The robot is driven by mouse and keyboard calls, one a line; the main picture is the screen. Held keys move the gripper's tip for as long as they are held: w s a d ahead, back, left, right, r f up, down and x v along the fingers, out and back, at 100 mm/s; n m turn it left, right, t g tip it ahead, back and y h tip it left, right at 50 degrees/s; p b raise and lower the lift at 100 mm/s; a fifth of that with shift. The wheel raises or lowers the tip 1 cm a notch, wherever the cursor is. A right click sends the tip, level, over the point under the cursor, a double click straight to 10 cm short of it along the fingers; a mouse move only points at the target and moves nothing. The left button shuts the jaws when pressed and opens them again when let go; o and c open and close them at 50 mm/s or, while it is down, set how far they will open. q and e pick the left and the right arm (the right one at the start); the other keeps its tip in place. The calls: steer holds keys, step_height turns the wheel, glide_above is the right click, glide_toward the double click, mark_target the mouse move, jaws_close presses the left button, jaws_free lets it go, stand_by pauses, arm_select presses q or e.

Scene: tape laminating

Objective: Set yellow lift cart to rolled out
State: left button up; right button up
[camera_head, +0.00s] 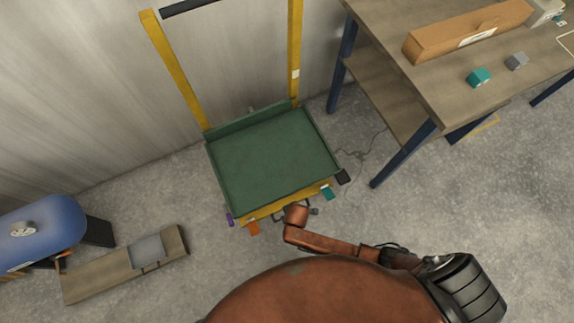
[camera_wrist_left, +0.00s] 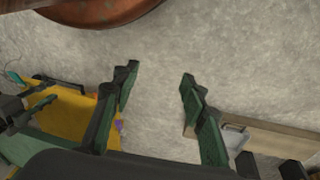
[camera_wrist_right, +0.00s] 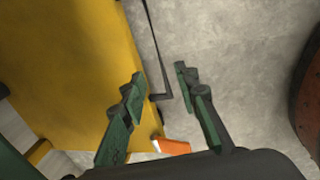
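The yellow lift cart (camera_head: 262,203) stands against the wall in the head view, with a green platform (camera_head: 272,155) and two tall yellow posts. Its yellow surface (camera_wrist_right: 75,65) fills the left of the right wrist view. My right gripper (camera_wrist_right: 160,74) is open beside the yellow surface, with a thin dark bent rod (camera_wrist_right: 155,50) showing between and beyond its fingers. No grip on it is visible. My left gripper (camera_wrist_left: 158,73) is open and empty over grey floor, with the cart's yellow part (camera_wrist_left: 75,112) to its left.
Orange (camera_head: 253,228), purple (camera_head: 229,218) and teal (camera_head: 327,192) pieces sit along the cart's front edge. A workbench (camera_head: 380,100) stands at the right. A blue tank (camera_head: 40,235) and a low wooden bench (camera_head: 110,275) stand at the left.

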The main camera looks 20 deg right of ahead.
steer(key=f+b, duration=0.1)
steer(key=f, duration=0.1)
steer(key=f+b, duration=0.1)
steer(key=f, duration=0.1)
steer(key=w+f+b, duration=0.1)
steer(key=f+b, duration=0.1)
steer(key=shift+w+f, duration=0.1)
steer(key=shift+f, duration=0.15)
arm_select(q)
steer(key=w+d+f+t+h, duration=0.1)
steer(key=w+d+f+t, duration=0.2)
steer(key=w+d+f, duration=0.2)
steer(key=shift+w+f+t, duration=0.3)
steer(key=shift+w+f, duration=0.4)
steer(key=shift+f, duration=0.25)
arm_select(e)
jaws_close()
